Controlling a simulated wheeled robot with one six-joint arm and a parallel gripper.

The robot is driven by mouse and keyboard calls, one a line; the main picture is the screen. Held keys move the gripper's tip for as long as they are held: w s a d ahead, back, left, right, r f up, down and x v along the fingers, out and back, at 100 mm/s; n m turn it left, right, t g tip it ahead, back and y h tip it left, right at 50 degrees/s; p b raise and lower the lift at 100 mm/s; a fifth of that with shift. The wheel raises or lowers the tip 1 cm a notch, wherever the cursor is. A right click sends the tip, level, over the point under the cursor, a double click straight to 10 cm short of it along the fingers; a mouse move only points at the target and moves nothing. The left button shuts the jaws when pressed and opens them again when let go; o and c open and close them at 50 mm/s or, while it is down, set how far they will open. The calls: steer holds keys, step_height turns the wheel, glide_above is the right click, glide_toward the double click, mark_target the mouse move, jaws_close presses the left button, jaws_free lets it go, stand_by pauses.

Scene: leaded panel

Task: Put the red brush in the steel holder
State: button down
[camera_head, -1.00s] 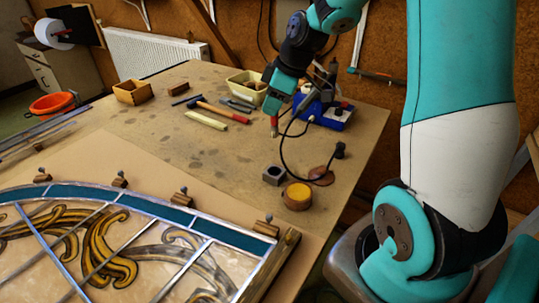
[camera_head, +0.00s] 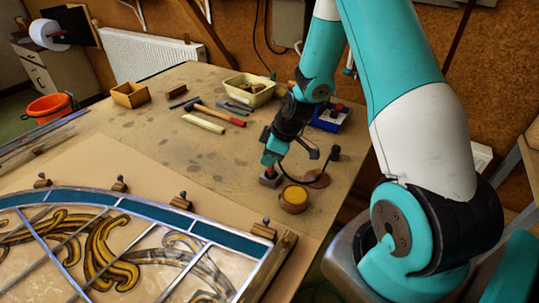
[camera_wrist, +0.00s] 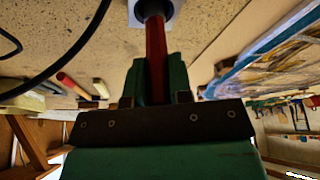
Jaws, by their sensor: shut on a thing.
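My gripper (camera_head: 271,164) points down at the near right part of the bench, directly at the small steel holder (camera_head: 268,182). It is shut on the red brush (camera_head: 270,173), which is mostly hidden behind the fingers in the head view. In the wrist view the brush's red handle (camera_wrist: 156,60) runs between the green fingers, and its far end meets the dark opening of the holder (camera_wrist: 133,14). The brush looks upright and lined up with the opening. How deep it sits inside cannot be told.
A black cable loops beside my gripper. A blue soldering station (camera_head: 330,118), a hammer (camera_head: 218,113) and a cream tray (camera_head: 249,90) lie behind. The leaded panel (camera_head: 130,255) fills the front left.

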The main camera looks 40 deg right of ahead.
steer(key=shift+f, duration=0.1)
steer(key=c, duration=1)
jaws_free()
